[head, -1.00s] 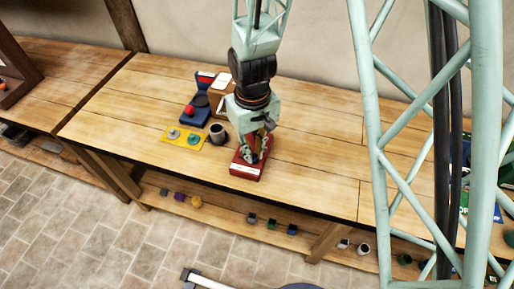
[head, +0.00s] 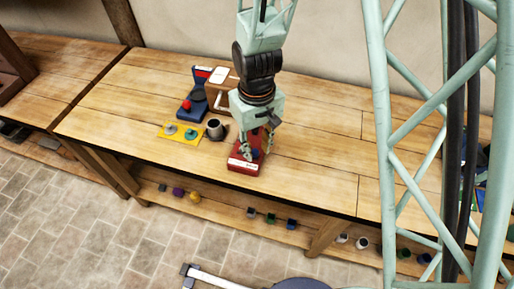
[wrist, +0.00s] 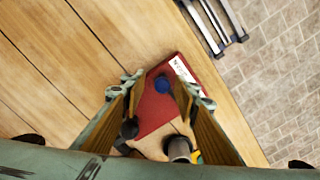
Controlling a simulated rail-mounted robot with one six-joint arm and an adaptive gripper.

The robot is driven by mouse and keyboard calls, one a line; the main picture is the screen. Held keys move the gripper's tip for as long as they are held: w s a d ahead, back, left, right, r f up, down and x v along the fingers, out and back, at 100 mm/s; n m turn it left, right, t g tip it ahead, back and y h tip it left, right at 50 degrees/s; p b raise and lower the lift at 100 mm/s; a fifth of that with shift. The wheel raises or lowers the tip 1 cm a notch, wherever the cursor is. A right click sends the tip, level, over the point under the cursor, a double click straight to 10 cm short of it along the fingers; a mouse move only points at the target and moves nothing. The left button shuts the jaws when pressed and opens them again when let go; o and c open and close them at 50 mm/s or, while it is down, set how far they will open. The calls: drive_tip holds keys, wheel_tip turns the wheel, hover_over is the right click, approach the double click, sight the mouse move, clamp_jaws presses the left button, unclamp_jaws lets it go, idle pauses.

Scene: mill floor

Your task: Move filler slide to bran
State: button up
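A red box (head: 240,166) with a white label on its front edge sits near the front edge of the wooden bench. It also shows in the wrist view (wrist: 186,98), with a round blue knob (wrist: 162,84) on its top. The label's writing is too small to read. My gripper (head: 255,148) is over the box, pointing down. In the wrist view my gripper (wrist: 164,92) is open, with its fingers apart on either side of the blue knob. I cannot tell whether either finger touches it. The fingers hide part of the box.
A dark-rimmed mug (head: 215,129) stands left of the box. The bench is clear to the right. Small items lie on the lower shelf.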

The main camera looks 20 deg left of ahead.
sight(257, 151)
drive_tip(key=shift+r, duration=0.15)
wheel_tip(257, 151, up, 12)
idle(1.2)
idle(0.5)
